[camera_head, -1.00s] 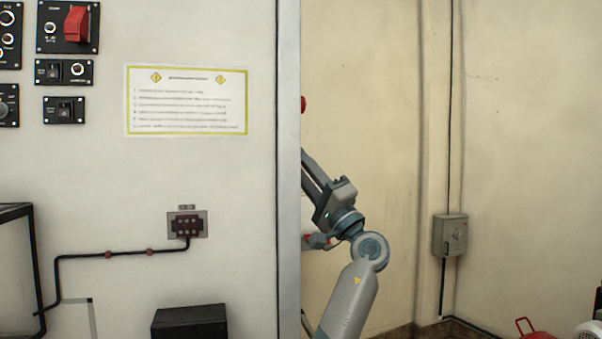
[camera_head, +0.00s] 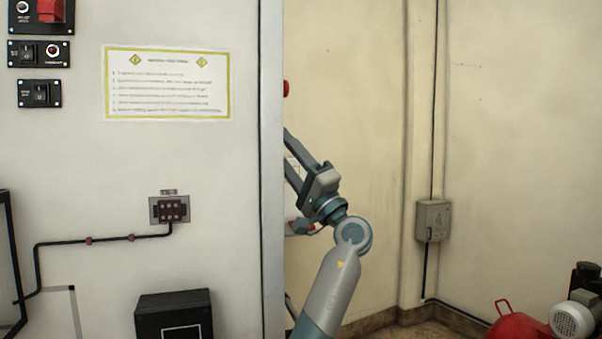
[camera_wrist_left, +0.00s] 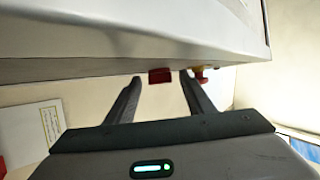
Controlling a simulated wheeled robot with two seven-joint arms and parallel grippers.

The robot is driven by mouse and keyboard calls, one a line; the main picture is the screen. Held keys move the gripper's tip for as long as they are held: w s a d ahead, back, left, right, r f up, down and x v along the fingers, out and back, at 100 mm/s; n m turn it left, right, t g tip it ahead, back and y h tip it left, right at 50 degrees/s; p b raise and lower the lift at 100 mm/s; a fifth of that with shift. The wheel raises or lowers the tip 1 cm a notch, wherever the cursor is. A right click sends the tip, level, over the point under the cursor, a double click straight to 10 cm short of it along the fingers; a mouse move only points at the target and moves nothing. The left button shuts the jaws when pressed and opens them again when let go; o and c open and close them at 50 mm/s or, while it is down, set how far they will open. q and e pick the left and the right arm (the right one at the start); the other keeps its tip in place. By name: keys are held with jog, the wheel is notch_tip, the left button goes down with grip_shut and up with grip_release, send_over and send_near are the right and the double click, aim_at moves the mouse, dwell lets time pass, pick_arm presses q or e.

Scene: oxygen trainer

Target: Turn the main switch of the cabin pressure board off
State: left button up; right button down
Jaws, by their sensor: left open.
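The cabin pressure board's main switch cannot be told for certain, as the labels are too small to read. A red switch (camera_head: 50,10) is cut off at the top left of the white panel (camera_head: 200,260). A red knob (camera_head: 286,88) sticks out from the panel's right edge. One of my arms (camera_head: 335,255) reaches up beside that edge, and its far end is hidden. In the left wrist view my left gripper (camera_wrist_left: 160,82) is open and appears empty. A red block (camera_wrist_left: 160,76) and a red-and-yellow part (camera_wrist_left: 201,75) show beyond its fingers, under a white edge.
Two small switch plates (camera_head: 39,54) (camera_head: 40,94) and a notice (camera_head: 167,84) are on the panel. A grey wall box (camera_head: 432,220), a red machine (camera_head: 522,320) and a motor (camera_head: 574,318) are at the right. A black box (camera_head: 174,315) is below.

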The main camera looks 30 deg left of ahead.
pick_arm(q)
jog(key=b+v, duration=0.4)
jog(key=v, duration=1.3)
jog(key=shift+f, duration=0.15)
pick_arm(e)
notch_tip(320, 180, up, 12)
jog(key=w, duration=0.1)
jog(key=shift+w+a, duration=0.25)
jog(key=shift+a, duration=0.15)
pick_arm(q)
jog(key=shift+w+d+f, duration=0.1)
jog(key=shift+w, duration=0.1)
pick_arm(e)
jog(key=shift+f, duration=0.15)
